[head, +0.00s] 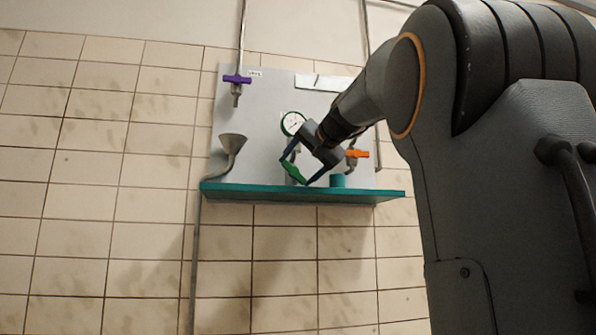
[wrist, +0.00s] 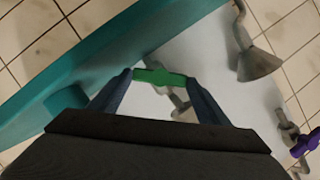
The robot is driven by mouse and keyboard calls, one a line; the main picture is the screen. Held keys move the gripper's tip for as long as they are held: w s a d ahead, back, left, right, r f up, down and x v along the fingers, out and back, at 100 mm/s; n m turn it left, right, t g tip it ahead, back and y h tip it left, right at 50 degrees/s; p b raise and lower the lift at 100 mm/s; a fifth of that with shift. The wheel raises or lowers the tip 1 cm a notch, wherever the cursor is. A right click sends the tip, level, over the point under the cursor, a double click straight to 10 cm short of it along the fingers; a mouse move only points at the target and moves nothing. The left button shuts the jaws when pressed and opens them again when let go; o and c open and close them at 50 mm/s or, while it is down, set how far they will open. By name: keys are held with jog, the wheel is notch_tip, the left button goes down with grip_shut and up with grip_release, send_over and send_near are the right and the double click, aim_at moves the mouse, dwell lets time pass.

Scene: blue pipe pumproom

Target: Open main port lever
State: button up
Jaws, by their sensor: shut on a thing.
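The green lever (head: 292,170) sits on a grey pipe fitting under the gauge, just above the teal shelf. It slants down to the right in the head view. My gripper (head: 296,172) is shut on it, with one blue finger at each end of the handle. In the wrist view the green lever (wrist: 160,77) spans the gap between the fingertips, and part of its grey pipe (wrist: 181,103) shows behind. No label is readable on this lever.
A teal shelf (head: 255,192) runs below, with a teal cylinder (head: 338,181) on it. An orange lever (head: 357,154) is close right of my gripper. A round gauge (head: 292,123) is above. A grey funnel (head: 232,143) and a purple lever (head: 237,79) are at left.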

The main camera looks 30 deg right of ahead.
dwell(0.4)
jog(key=o, duration=1.1)
jog(key=shift+c, duration=0.2)
